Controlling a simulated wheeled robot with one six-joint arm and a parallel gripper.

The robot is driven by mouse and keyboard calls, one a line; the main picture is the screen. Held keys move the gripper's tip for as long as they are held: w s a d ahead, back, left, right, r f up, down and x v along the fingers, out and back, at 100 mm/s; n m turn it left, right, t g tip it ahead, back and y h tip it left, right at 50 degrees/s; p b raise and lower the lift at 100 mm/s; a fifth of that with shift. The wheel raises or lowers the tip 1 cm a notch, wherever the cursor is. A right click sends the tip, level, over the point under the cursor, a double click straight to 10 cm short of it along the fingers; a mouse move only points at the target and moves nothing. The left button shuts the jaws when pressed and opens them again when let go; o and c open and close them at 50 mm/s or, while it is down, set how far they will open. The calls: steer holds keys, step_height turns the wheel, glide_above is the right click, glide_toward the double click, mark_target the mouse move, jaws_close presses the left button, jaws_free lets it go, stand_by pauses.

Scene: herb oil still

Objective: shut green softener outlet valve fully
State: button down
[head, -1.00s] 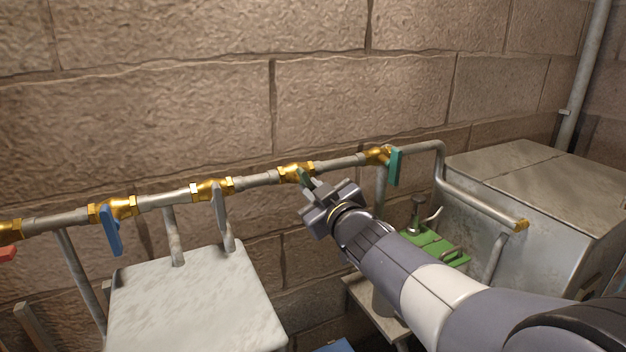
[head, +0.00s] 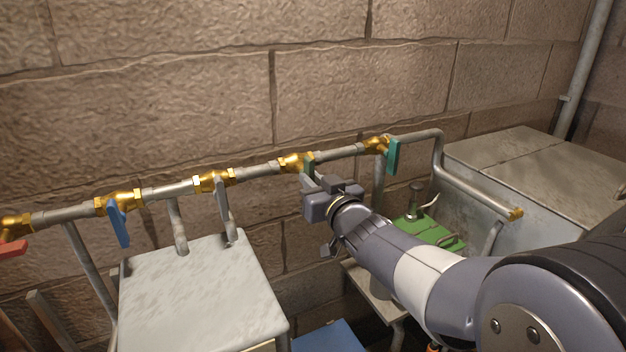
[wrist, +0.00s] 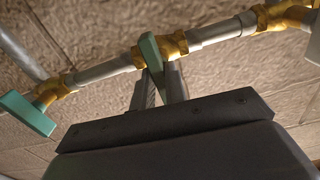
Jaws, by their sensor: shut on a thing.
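A green lever (head: 309,166) sits on a brass valve (head: 296,162) in the wall pipe, second from the right in the head view. My gripper (head: 323,183) is shut on this lever. In the wrist view the lever (wrist: 151,54) runs down from the pipe between my two fingers, roughly across the pipe's line. Its lower end is hidden by the fingers. A second, teal-green lever (head: 393,156) hangs from the rightmost valve, apart from my gripper; it also shows at the left of the wrist view (wrist: 27,112).
Along the pipe to the left are a grey lever (head: 223,210), a blue lever (head: 117,226) and a red lever (head: 12,247). A metal tank (head: 540,170) and green item (head: 425,235) are at the right.

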steer(key=shift+f, duration=0.15)
steer(key=c, duration=1.5)
jaws_free()
steer(key=shift+o, duration=0.2)
steer(key=shift+s, duration=0.1)
steer(key=v, duration=1)
steer(key=shift+s+d+b, duration=0.15)
steer(key=shift+s+b, duration=0.15)
steer(key=shift+b, duration=0.1)
